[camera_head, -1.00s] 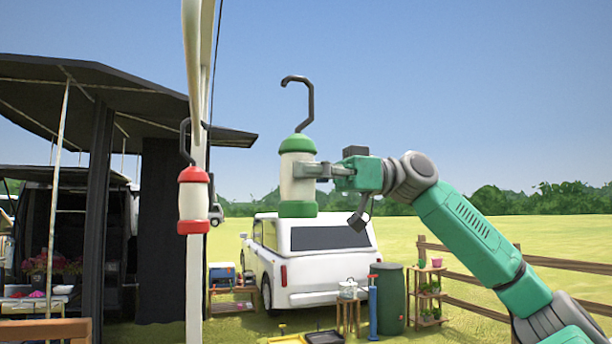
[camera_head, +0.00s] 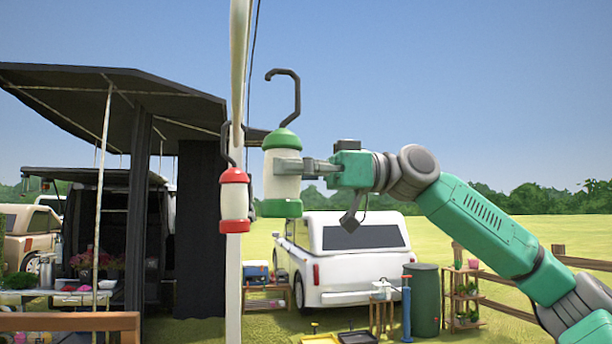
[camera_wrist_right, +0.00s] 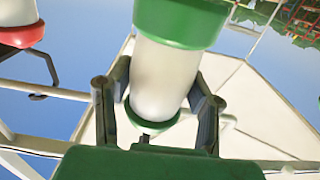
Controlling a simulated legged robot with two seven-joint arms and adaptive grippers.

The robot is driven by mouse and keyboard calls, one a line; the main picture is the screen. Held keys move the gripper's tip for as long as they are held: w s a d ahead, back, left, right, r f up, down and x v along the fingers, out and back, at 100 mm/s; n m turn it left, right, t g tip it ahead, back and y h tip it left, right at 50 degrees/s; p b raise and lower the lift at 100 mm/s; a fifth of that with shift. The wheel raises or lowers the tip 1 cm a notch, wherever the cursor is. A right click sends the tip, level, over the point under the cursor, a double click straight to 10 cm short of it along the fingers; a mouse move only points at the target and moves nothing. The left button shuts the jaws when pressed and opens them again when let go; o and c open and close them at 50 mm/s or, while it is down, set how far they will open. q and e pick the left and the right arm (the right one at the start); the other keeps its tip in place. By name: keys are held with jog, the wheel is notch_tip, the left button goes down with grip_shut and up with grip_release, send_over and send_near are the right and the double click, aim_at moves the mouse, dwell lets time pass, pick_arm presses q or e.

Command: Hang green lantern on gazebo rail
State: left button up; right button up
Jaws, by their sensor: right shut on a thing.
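The green lantern (camera_head: 282,175) has a white body, green cap and base, and a dark hook (camera_head: 296,95) on top that opens to the left. My right gripper (camera_head: 308,167) is shut on its body and holds it upright in the air. In the right wrist view the lantern (camera_wrist_right: 168,75) stands between the fingers of my right gripper (camera_wrist_right: 158,105). The white gazebo rail (camera_head: 239,60) is left of the hook, with a visible gap in the head view. My left gripper is not in view.
A red lantern (camera_head: 234,200) hangs left of the green one; it also shows in the right wrist view (camera_wrist_right: 18,25). The white post (camera_head: 233,285) stands below the rail. A white vehicle (camera_head: 355,255) and wooden fence (camera_head: 510,305) are behind. Open sky surrounds the hook.

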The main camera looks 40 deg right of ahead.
jog(key=x, duration=0.2)
jog(key=shift+w+a+r, duration=0.1)
jog(key=shift+a, duration=0.35)
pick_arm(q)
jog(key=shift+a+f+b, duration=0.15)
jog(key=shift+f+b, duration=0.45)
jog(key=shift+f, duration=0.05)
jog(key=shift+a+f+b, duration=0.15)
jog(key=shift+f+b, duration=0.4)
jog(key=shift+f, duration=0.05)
pick_arm(e)
jog(key=shift+w+a+f, duration=0.65)
jog(key=shift+a+f, duration=0.2)
jog(key=shift+a, duration=0.1)
jog(key=shift+w+a+f, duration=0.7)
jog(key=shift+a+f, duration=0.15)
jog(key=shift+a, duration=0.1)
